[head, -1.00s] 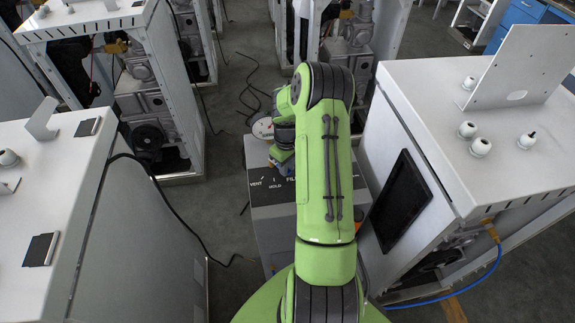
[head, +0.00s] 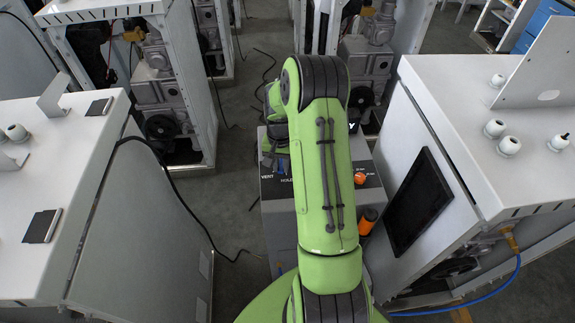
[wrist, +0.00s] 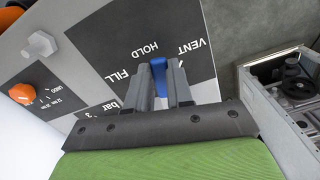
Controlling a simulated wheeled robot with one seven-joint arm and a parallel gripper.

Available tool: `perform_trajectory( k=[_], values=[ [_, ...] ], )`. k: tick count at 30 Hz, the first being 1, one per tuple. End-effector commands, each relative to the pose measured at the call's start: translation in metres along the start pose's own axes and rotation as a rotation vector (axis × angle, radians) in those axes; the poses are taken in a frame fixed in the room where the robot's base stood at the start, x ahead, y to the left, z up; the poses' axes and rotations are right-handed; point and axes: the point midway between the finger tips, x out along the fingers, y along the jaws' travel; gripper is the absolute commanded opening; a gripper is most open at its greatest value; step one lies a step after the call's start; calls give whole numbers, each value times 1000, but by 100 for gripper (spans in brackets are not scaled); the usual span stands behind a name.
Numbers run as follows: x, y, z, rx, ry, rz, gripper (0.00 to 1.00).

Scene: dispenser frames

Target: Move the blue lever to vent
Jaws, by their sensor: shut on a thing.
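In the wrist view the blue lever (wrist: 159,76) stands between the two fingers of my gripper (wrist: 160,82), which is shut on it. The lever sits over the dark label plate, between the HOLD and VENT words in this picture; I cannot tell exactly which mark it points to. FILL lies to the left. In the head view the dispenser (head: 281,220) stands ahead with VENT and HOLD printed at its top left. My green arm hides most of the panel and the lever there.
An orange knob (wrist: 22,93) and a white hex fitting (wrist: 40,45) are on the panel. An orange-topped cylinder (head: 367,220) is at the dispenser's right. White cabinets stand close on the left (head: 150,215) and right (head: 440,100). Grey floor shows between them.

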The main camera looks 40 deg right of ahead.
Motion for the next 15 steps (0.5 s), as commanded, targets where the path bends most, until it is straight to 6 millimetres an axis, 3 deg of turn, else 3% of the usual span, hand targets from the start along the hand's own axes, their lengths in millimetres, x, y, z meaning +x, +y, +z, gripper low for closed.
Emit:
perform_trajectory(
  k=[15],
  values=[
    [0, -27, -6, 380, 4, -2, 0]
  ],
)
